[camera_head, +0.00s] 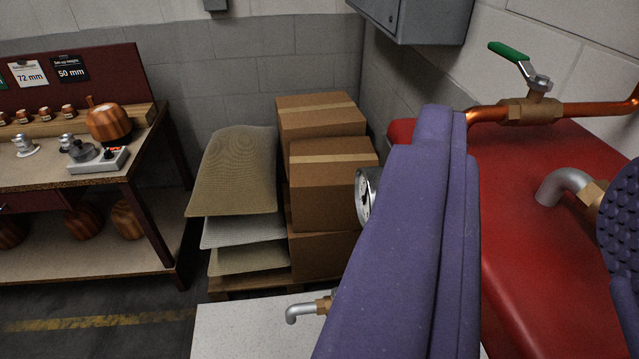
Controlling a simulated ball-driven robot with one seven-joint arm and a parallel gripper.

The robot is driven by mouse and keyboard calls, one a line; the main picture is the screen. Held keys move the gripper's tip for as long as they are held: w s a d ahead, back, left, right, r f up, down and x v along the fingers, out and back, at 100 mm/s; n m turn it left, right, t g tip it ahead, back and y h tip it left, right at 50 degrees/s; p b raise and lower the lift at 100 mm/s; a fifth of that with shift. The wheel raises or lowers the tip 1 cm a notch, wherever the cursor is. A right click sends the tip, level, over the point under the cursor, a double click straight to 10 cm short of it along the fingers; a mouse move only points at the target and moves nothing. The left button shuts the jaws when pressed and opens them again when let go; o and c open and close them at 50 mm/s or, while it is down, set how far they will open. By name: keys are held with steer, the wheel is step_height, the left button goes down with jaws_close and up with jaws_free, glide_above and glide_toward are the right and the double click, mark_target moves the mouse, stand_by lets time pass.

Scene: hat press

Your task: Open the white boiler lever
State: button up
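A lever with a green handle (508,52) sits on a brass valve (530,110) at the upper right, on a copper pipe (600,108). The handle points left and slightly up, away from the pipe's line. No white lever shows. A white surface (235,330) at the bottom may be part of the white boiler; I cannot tell. My gripper (540,200) has two purple fingers, spread wide and empty. The left finger hides much of the middle; the right one shows its bumpy pad at the right edge. The lever is beyond the gap, apart from both fingers.
A red body (540,270) with a bent metal pipe (562,184) lies beyond the fingers. A gauge (366,195) and small spout (302,310) are beside the left finger. Cardboard boxes (325,175), a workbench (75,180) and a grey wall cabinet (425,18) stand behind.

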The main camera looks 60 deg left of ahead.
steer(key=shift+s, duration=0.1)
jaws_close()
steer(key=w+a+r+m+t+h+b, duration=0.1)
steer(key=w+a+r+m+t+h, duration=0.2)
steer(key=w+m+h, duration=0.4)
steer(key=w+r+m+t+h+b, duration=0.1)
steer(key=w+r+m+t+h, duration=0.35)
steer(key=m, duration=0.45)
steer(key=s+a+f+m+g+h, duration=0.35)
steer(key=f+m+g+h, duration=0.3)
steer(key=m, duration=0.35)
steer(key=s+a+f+m+g+h, duration=0.2)
steer(key=s+f+m+g+h, duration=0.2)
steer(key=f+m+g+h, duration=0.45)
steer(key=w+d, duration=0.2)
steer(key=d, duration=0.1)
steer(key=w+d+r+m+t+y, duration=0.1)
steer(key=w+d, duration=0.2)
steer(key=d, duration=0.1)
steer(key=w+d+r+t, duration=0.1)
steer(key=w+d, duration=0.1)
steer(key=d, duration=0.2)
steer(key=shift+w+d+m+t+y, duration=0.1)
steer(key=shift+w+m+t+y, duration=0.1)
steer(key=shift+m+t+y, duration=0.05)
